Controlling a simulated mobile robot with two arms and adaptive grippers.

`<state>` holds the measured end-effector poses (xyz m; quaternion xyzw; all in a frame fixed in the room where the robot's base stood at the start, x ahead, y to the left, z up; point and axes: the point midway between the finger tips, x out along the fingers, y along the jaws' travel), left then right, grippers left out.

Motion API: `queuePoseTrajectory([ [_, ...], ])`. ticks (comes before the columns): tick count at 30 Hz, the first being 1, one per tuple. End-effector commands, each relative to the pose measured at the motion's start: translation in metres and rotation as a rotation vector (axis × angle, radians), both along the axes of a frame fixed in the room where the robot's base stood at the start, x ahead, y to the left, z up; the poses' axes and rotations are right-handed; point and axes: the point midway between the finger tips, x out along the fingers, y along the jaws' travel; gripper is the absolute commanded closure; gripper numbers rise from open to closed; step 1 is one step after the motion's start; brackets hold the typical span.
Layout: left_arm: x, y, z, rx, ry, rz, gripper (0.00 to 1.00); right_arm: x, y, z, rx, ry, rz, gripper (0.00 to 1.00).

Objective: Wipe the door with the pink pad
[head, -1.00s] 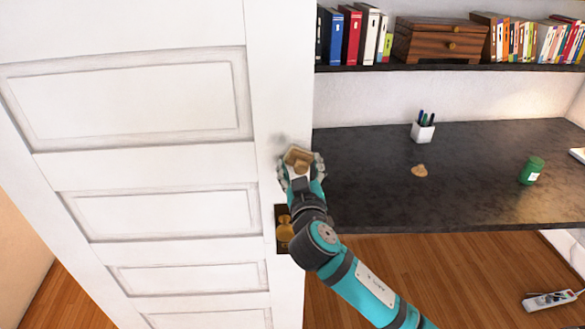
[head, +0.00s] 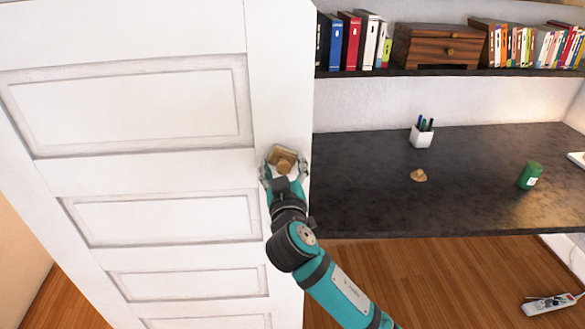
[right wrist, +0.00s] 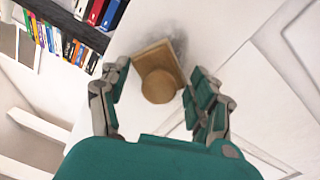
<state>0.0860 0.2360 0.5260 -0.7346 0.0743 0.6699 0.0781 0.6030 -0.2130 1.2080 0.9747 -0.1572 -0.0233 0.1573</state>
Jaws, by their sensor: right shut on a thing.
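The white panelled door (head: 140,175) fills the left half of the head view. My right gripper (head: 284,170) is at the door's right-hand stile, shut on a tan-brown pad (head: 284,157) with a round knob; no pink shows on it. In the right wrist view the pad (right wrist: 168,58) and its knob sit between the fingers (right wrist: 158,92), close to the door's face; I cannot tell if it touches. A dark grey smudge (right wrist: 181,46) shows on the door beside the pad. My left gripper is out of view.
A dark desk (head: 365,200) is to the right, with a white pen cup (head: 421,137), a small tan thing (head: 418,175) and a green jar (head: 529,176). A shelf (head: 440,72) with books hangs above. A power strip (head: 549,303) lies on the wooden floor.

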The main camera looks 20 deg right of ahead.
Motion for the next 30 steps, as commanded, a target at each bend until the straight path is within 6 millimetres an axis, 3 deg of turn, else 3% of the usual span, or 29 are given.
queuePoseTrajectory([
  [15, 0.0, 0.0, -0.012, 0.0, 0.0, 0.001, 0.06, 0.01, 0.034, -0.001, 0.002, 0.0, 0.001, 0.63],
  [30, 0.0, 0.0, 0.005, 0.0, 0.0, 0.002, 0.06, 0.014, 0.035, 0.022, 0.001, -0.002, -0.001, 0.63],
])
